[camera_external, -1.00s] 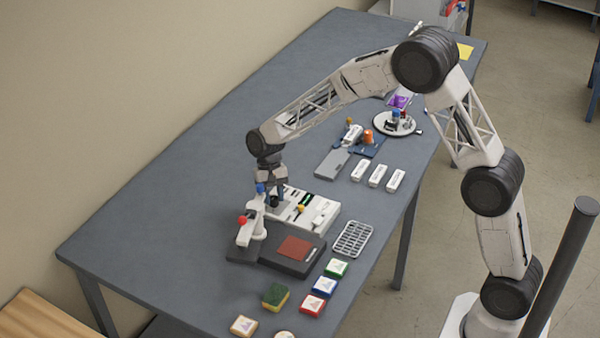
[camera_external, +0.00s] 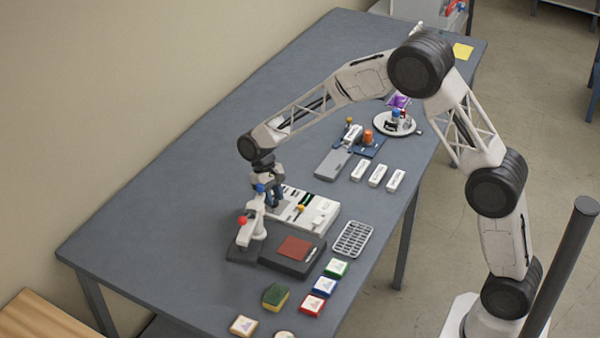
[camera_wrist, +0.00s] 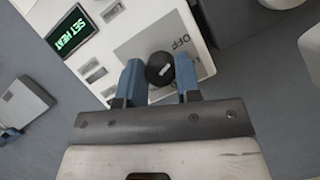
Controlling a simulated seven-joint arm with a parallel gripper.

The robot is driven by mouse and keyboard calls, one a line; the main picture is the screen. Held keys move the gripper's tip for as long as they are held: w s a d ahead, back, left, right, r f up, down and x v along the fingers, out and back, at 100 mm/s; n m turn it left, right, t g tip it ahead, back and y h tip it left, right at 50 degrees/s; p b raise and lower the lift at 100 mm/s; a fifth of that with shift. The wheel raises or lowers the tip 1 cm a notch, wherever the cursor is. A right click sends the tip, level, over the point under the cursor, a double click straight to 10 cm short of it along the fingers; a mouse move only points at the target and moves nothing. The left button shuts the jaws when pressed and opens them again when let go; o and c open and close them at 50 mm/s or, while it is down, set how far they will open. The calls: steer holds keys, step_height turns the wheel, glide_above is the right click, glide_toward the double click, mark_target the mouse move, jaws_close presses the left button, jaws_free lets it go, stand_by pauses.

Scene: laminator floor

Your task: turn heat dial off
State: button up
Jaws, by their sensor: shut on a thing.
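The heat dial (camera_wrist: 159,68) is a round black knob with a short white mark, on the white laminator panel (camera_wrist: 185,20). A grey label reading OFF lies beside it. My gripper (camera_wrist: 160,76) has its two blue fingers on either side of the dial, shut on it. In the outside view my gripper (camera_external: 274,197) reaches down at the left end of the white laminator (camera_external: 318,213), and the dial is hidden there.
A green SET HEAT display (camera_wrist: 72,33) is lit on the panel. A white press arm with a red knob (camera_external: 243,221) stands close to my gripper. A metal rack (camera_external: 353,239) and several coloured blocks lie in front. The table's left side is clear.

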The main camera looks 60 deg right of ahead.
steer(key=o, duration=0.9)
steer(key=shift+v, duration=3.9)
